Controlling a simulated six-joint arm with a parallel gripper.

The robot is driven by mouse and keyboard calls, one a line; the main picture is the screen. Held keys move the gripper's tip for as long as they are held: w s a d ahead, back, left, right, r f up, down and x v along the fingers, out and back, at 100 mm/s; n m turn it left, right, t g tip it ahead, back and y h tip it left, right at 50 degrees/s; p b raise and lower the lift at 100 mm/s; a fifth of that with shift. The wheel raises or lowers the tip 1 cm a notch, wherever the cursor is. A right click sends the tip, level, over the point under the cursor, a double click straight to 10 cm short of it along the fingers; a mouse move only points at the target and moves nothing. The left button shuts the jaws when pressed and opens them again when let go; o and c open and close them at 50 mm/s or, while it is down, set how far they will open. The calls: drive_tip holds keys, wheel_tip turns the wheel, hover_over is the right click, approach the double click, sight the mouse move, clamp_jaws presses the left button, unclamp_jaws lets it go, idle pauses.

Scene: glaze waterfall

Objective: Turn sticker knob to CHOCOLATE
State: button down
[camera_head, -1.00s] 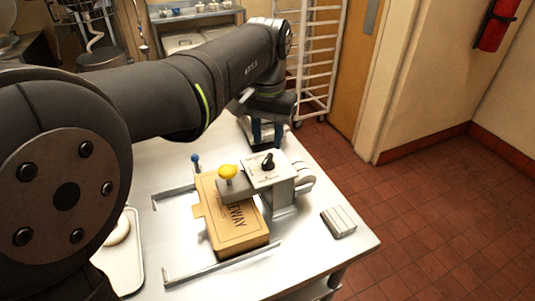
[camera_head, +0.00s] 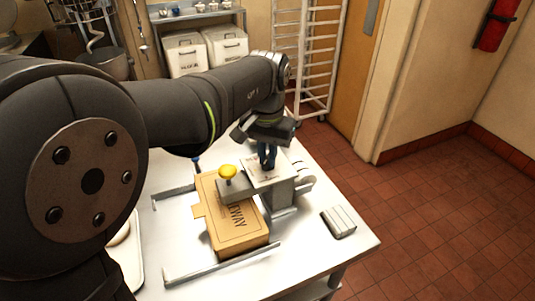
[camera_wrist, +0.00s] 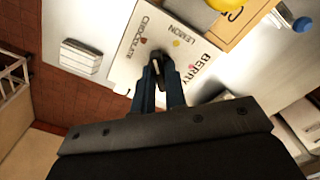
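The sticker knob (camera_wrist: 157,68) is a small black lever with a pale mark, on a white label plate (camera_wrist: 201,50) printed CHOCOLATE, LEMON and BERRY, with a coloured sticker by each word. In the wrist view CHOCOLATE is at upper left, LEMON at top and BERRY at right. My gripper (camera_wrist: 160,66) has its two blue fingers down on both sides of the knob, close against it, and appears shut on it. The fingers hide part of the knob, so its exact pointing direction is unclear. In the head view my gripper (camera_head: 267,167) covers the knob above the plate (camera_head: 256,180).
A yellow knob (camera_head: 227,171) stands on the device's arm over a brown box (camera_head: 238,238). Metal rails (camera_head: 222,264) lie beside the box. A ribbed grey block (camera_head: 338,222) sits near the table's right edge.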

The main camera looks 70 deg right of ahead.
drive_tip(key=shift+n, duration=0.5)
drive_tip(key=c, duration=1.5)
unclamp_jaws()
drive_tip(key=shift+o, duration=0.2)
wheel_tip(320, 180, up, 18)
drive_tip(key=shift+f, duration=0.25)
